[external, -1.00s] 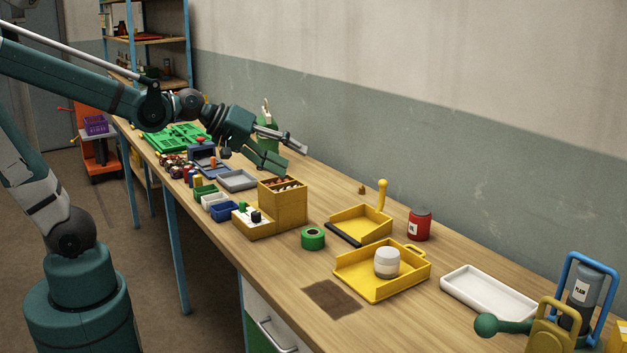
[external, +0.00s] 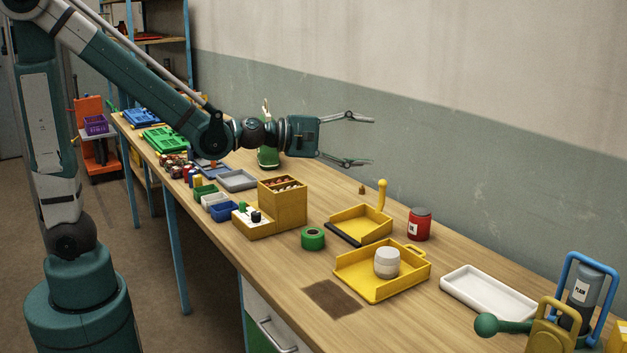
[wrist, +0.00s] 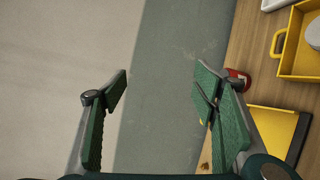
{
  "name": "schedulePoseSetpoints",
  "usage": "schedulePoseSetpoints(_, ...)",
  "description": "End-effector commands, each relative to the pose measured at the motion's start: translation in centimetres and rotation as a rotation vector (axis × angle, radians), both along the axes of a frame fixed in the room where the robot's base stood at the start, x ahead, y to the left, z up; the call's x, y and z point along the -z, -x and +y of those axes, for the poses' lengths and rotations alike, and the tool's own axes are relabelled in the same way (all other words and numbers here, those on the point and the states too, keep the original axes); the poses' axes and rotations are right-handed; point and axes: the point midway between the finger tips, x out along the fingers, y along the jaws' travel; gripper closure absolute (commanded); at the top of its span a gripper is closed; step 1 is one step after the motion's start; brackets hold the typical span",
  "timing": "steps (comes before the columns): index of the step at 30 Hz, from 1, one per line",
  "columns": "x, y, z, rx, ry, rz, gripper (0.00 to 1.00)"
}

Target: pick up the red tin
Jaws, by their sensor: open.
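The red tin (external: 419,225) stands upright on the bench near the wall, with a dark lid and a white label. In the wrist view the red tin (wrist: 240,76) shows only in part, behind the right finger. My gripper (external: 366,140) is open and empty. It hangs above the bench, up and to the left of the tin in the external view, with its fingers pointing right. In the wrist view the fingers of my gripper (wrist: 163,85) are wide apart with only wall between them.
A yellow dustpan (external: 362,222) with an upright handle stands just left of the tin. A yellow tray (external: 355,284) holding a white-and-grey jar (external: 387,262) is in front. A white tray (external: 487,292) lies to the right. Bare bench surrounds the tin's right side.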

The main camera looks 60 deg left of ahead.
Motion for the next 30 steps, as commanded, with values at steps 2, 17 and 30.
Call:
schedulePoseSetpoints(2,0.3,-1.2,-0.7,-0.017,0.077,0.006,0.41)
schedulePoseSetpoints(17,3.6,-7.2,-3.1,-0.143,0.587,0.073,0.41)
schedulePoseSetpoints(30,10.2,-10.9,-4.5,-0.263,1.027,0.157,0.41)
